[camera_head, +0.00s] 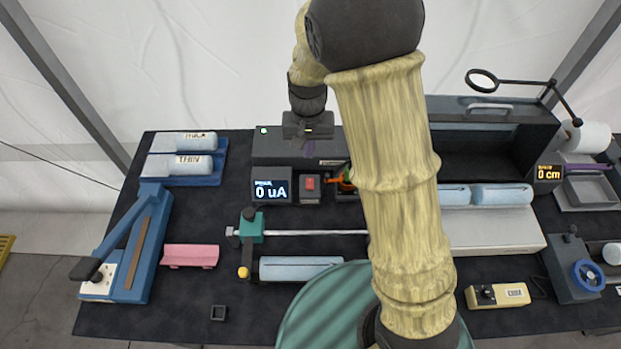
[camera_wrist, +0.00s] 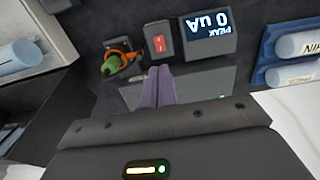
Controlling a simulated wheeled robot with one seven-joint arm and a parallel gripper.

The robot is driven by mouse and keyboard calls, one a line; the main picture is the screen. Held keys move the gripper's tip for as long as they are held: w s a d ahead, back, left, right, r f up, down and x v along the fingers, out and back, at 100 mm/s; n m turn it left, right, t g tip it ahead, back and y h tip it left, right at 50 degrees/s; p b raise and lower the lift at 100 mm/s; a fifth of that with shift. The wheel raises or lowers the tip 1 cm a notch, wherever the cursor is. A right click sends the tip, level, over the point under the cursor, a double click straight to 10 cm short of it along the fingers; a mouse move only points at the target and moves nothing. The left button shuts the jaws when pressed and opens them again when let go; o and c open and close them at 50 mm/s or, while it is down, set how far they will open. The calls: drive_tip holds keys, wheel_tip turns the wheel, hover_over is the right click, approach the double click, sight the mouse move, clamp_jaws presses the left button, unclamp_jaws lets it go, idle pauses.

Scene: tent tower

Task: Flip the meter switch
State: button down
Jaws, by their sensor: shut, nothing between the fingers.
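The meter display (camera_head: 271,190) reads "0 uA" in the head view. Beside it, on its right, a small dark box (camera_head: 310,197) carries a red rocker switch (camera_head: 310,184). In the wrist view the red switch (camera_wrist: 159,43) sits between the display (camera_wrist: 209,29) and an orange and green item. My gripper (camera_head: 311,152) is shut and empty, behind the switch box in the head view. In the wrist view its purple fingertips (camera_wrist: 159,73) point toward the switch box, apparently apart from it. Which way the rocker is tipped I cannot tell.
An orange and green item (camera_head: 345,178) is just right of the switch box. A dark grey housing (camera_head: 275,148) with a green light lies behind the display. Blue trays with labelled rolls (camera_head: 186,166) are at left. Bare mat lies in front of the switch.

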sight(310, 185)
wheel_tip(310, 185, down, 14)
drive_tip(key=p, duration=0.3)
drive_tip(key=shift+s+r+p, duration=0.1)
drive_tip(key=shift+r+p, duration=0.1)
drive_tip(key=shift+p, duration=0.15)
drive_tip(key=shift+s+f+b, duration=0.15)
drive_tip(key=shift+f+b, duration=0.35)
drive_tip(key=shift+b, duration=0.1)
drive_tip(key=shift+s+d+f, duration=0.1)
drive_tip(key=shift+s, duration=0.3)
drive_tip(key=shift+w+r, duration=0.25)
drive_tip(key=shift+w, duration=0.45)
